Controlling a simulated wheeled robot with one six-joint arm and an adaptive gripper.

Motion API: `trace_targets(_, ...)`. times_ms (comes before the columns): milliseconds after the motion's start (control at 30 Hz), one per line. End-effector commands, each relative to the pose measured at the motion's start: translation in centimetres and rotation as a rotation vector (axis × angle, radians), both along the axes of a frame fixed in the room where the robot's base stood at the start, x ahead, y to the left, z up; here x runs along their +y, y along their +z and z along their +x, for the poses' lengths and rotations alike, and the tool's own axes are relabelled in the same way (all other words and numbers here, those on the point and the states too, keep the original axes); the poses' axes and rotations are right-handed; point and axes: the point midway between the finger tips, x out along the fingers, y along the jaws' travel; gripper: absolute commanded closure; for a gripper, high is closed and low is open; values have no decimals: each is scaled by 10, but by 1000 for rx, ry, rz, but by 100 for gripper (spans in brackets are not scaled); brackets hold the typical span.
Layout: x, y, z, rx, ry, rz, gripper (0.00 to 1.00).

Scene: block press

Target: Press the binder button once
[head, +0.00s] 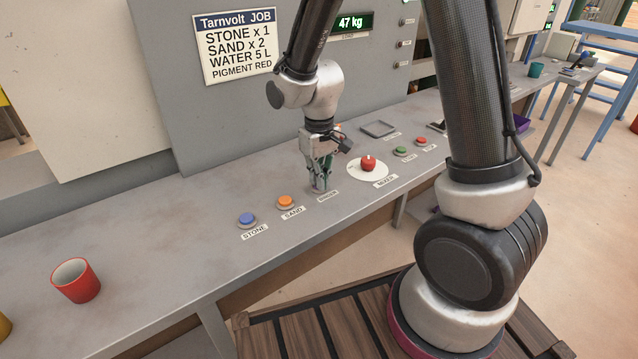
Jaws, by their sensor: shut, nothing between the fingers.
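The binder button (319,188) is a small grey button at the middle of the counter, right of the orange sand button (286,202). Its label (327,196) lies in front of it and is too small to read clearly. My gripper (320,184) is shut and empty, pointing down directly over this button. The fingertips hide most of the button. They are at or very near its top, and I cannot tell whether they touch it or whether it is pushed in.
A blue stone button (246,219) is at left. A red mixer knob (368,163) on a white disc is close at right, with green (401,151) and red (421,141) buttons beyond. A red cup (75,280) stands front left. A job sign (237,46) hangs behind.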

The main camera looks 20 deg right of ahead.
Motion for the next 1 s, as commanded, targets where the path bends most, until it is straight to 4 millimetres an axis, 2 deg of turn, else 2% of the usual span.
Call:
trace_targets(367, 0, 2, 0, 0, 0, 0, 100)
trace_targets(733, 0, 31, 0, -1, 0, 0, 100)
trace_targets(1000, 0, 35, 0, 1, 0, 0, 100)
